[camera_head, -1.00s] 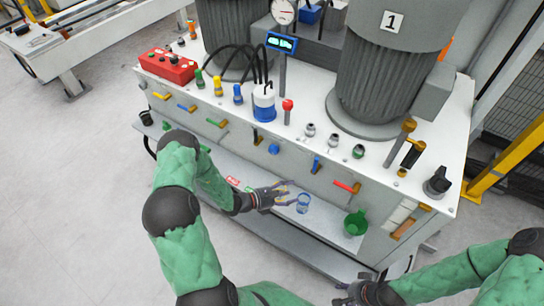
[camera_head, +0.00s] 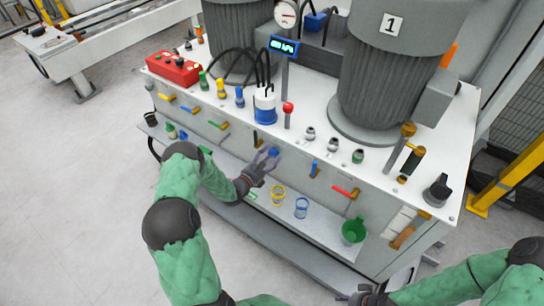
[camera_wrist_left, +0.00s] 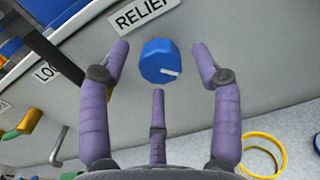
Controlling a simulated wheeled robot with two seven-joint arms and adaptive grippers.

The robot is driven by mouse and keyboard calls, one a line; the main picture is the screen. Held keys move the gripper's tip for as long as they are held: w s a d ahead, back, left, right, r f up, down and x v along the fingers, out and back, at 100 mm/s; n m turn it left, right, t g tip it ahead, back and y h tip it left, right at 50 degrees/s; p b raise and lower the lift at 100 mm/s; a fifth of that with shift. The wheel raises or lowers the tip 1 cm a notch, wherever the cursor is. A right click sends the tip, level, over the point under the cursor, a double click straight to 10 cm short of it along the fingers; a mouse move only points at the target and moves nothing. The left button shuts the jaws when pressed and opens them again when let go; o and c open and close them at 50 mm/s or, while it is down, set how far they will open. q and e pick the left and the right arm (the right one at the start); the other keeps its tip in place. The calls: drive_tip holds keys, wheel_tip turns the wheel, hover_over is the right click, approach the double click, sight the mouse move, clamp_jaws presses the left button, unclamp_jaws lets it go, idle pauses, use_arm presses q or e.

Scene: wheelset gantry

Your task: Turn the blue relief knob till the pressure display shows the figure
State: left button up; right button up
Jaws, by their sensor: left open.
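The blue relief knob (camera_wrist_left: 162,61) is on the grey front panel in the left wrist view, below a label reading RELIEF (camera_wrist_left: 143,12); a white mark on it points right. It also shows in the head view (camera_head: 273,152). My left gripper (camera_wrist_left: 160,65) is open, its purple fingers spread either side of the knob with visible gaps. In the head view my left gripper (camera_head: 264,163) is at the panel by the knob. The pressure display (camera_head: 284,45) is lit on a post, its digits too small to read. My right gripper (camera_head: 366,296) is at the bottom edge, its fingers unclear.
A yellow ring-shaped cup (camera_head: 278,194), a blue one (camera_head: 301,207) and a green cup (camera_head: 354,228) stand on the shelf below the panel. Coloured lever handles flank the knob, including a red one (camera_head: 345,192) to the right. A red control box (camera_head: 174,68) sits on top.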

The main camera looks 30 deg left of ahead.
use_arm(q)
drive_tip(key=shift+w+d, duration=0.1)
drive_tip(key=shift+w, duration=1)
drive_tip(key=c, duration=1.1)
drive_tip(key=shift+r+n+p, duration=0.1)
drive_tip(key=shift+n+p, duration=0.2)
drive_tip(key=shift+n, duration=0.8)
drive_tip(key=shift+c, duration=0.2)
drive_tip(key=shift+n+p, duration=0.35)
drive_tip(key=shift+n, duration=0.95)
drive_tip(key=o, duration=1.1)
drive_tip(key=shift+o, duration=0.2)
